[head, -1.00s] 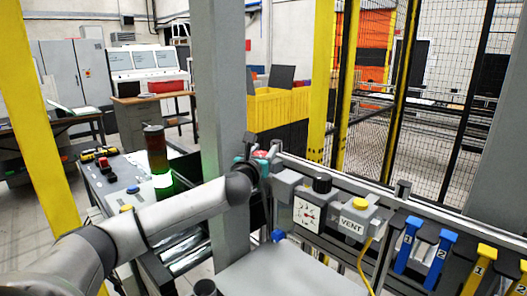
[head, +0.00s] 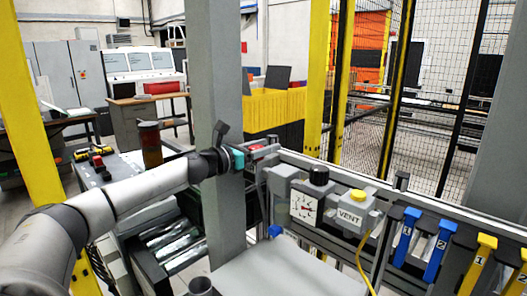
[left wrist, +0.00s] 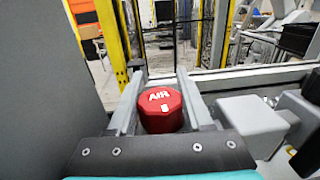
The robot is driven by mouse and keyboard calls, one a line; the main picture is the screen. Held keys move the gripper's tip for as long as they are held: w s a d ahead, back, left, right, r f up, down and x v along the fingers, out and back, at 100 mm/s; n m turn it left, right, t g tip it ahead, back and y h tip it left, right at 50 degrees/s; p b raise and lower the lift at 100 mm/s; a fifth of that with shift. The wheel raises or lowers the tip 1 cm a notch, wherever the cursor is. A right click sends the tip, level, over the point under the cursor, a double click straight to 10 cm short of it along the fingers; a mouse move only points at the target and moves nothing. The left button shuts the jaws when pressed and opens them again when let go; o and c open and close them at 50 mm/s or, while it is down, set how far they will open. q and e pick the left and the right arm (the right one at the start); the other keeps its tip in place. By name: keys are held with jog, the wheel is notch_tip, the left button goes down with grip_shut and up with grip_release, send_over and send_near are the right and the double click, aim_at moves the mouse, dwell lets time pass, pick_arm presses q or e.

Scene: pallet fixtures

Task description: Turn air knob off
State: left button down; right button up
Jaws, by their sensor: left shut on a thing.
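The red air knob (left wrist: 161,111), marked AIR in white, sits between the two grey fingers of my left gripper (left wrist: 160,103) in the left wrist view. The fingers are shut on its sides. Its lettering is slightly tilted. In the head view my left arm comes in from the left, and my left gripper (head: 258,152) reaches past the grey post to the red knob (head: 264,147) at the left end of the rail. The fingers hide part of the knob there. My right gripper is not in view.
A grey post (head: 217,90) stands close to my left wrist. Right of the knob are a gauge (head: 304,207), a black knob (head: 319,176), a VENT box (head: 352,214) with a yellow button, and blue and yellow numbered handles (head: 407,234). Mesh fencing stands behind.

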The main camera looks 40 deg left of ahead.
pick_arm(q)
jog(key=shift+r+m+h, duration=0.1)
jog(key=shift+m+h, duration=0.4)
jog(key=shift+h, duration=0.2)
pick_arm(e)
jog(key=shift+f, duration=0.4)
pick_arm(q)
jog(key=c, duration=0.6)
grip_release()
jog(key=shift+d, duration=0.1)
jog(key=shift+b, duration=0.3)
